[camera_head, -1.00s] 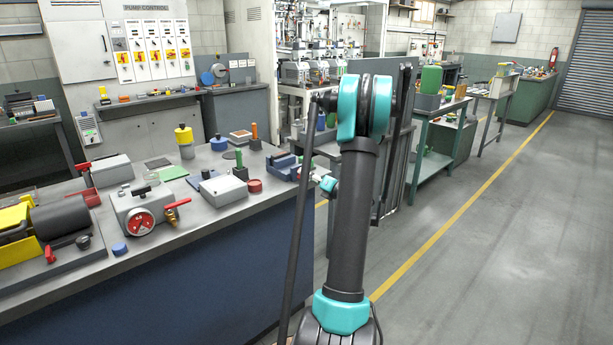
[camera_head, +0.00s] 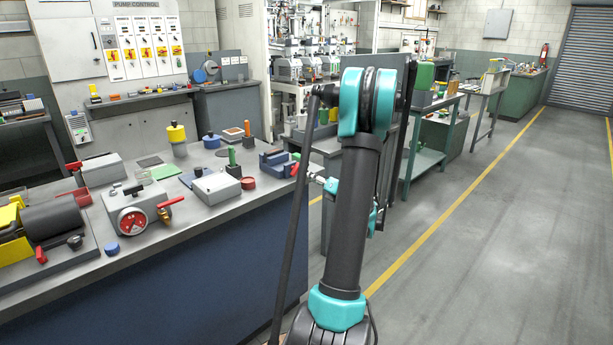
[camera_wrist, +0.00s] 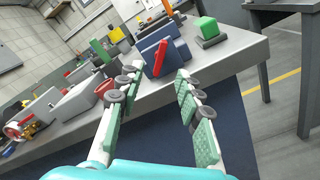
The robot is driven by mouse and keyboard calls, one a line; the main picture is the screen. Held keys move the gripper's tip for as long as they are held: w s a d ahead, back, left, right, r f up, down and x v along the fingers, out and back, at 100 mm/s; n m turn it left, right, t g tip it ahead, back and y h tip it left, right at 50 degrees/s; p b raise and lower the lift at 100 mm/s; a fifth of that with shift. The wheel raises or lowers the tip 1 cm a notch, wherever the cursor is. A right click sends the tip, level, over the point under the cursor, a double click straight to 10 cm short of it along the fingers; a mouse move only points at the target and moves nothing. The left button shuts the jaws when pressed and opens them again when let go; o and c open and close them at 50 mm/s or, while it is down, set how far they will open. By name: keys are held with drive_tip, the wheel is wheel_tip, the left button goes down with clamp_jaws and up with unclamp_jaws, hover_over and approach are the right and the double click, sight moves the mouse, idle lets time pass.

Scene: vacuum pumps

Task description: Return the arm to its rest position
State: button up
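My arm stands upright in the middle of the head view, with a black link (camera_head: 355,220) and teal joints. The arm's far end is mostly hidden behind this link; only small teal and silver parts show beside it. In the wrist view my gripper (camera_wrist: 157,78) has its two green-padded fingers spread apart, with nothing held between them. Beyond the fingertips are the bench edge and a blue vise-like block (camera_wrist: 178,50) with a red handle (camera_wrist: 160,57). The fingers look apart from these things.
The workbench (camera_head: 190,235) on the left holds a gauge box (camera_head: 135,212), a grey box (camera_head: 217,188), a yellow-capped container (camera_head: 177,138) and the blue vise (camera_head: 277,163). A green block (camera_wrist: 207,27) sits near the bench corner. Open floor (camera_head: 470,260) lies to the right.

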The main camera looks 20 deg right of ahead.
drive_tip(key=shift+s+d, duration=0.15)
drive_tip(key=shift+s, duration=0.35)
drive_tip(key=s+a+f+n+g, duration=0.3)
drive_tip(key=s+a+n+g, duration=0.15)
drive_tip(key=a+n, duration=0.6)
drive_tip(key=s+a+f+n+g, duration=0.2)
drive_tip(key=s+a+n+g, duration=0.3)
drive_tip(key=a+n, duration=0.6)
drive_tip(key=s+a+f+n+g+h, duration=0.1)
drive_tip(key=s+f+n+h, duration=0.2)
drive_tip(key=s+n, duration=0.6)
drive_tip(key=s+a+f+n+g+h, duration=0.1)
drive_tip(key=s+f+n+g+h, duration=0.1)
drive_tip(key=s+n, duration=0.8)
drive_tip(key=shift+s+f+h, duration=0.6)
drive_tip(key=shift+s+f, duration=0.05)
drive_tip(key=shift+s, duration=0.15)
